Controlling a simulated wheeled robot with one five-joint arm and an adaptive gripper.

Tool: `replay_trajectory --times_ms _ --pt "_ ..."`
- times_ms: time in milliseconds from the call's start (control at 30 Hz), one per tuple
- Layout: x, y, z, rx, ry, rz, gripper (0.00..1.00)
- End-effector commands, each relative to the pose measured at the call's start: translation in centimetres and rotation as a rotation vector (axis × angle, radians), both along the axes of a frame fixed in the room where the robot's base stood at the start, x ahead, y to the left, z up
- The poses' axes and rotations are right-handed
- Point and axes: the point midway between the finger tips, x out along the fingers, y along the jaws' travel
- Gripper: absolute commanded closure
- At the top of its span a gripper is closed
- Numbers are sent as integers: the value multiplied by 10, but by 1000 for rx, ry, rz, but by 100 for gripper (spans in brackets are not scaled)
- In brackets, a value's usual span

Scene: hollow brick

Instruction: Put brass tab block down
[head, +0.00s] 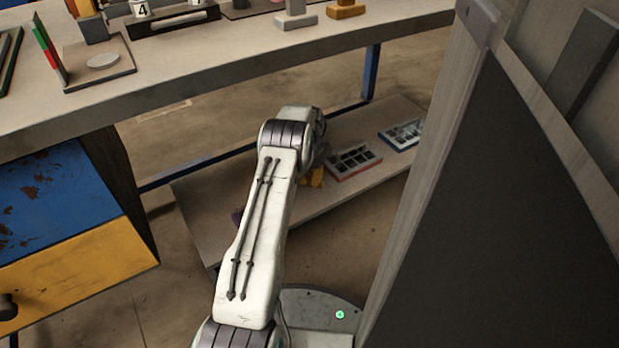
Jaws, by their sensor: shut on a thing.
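My arm reaches forward and down over the low shelf under the bench, and its forearm hides most of my gripper (317,160). The visible dark part of my gripper is right of the wrist. A brass-yellow piece, the brass tab block (314,178), shows just below it, partly covered by the arm. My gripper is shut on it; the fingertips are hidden. I cannot tell whether the block touches the shelf. An orange-brown block with an upright tab (346,10) stands on the bench top, beside a similar grey block (295,18).
The low shelf (210,205) holds a red-edged tray (353,163), a blue-edged tray (402,135) and a purple thing (237,217) left of my arm. The bench top (200,60) overhangs it. A blue leg (371,72) and a large dark panel (480,210) bound the right side.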

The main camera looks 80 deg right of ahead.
Motion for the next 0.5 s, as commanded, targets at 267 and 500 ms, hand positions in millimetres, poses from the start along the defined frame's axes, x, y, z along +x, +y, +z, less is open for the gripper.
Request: replay_trajectory --times_ms 267,500 --pt "0 0 0 -1 0 0 58" --pt "0 0 0 1 0 0 58"
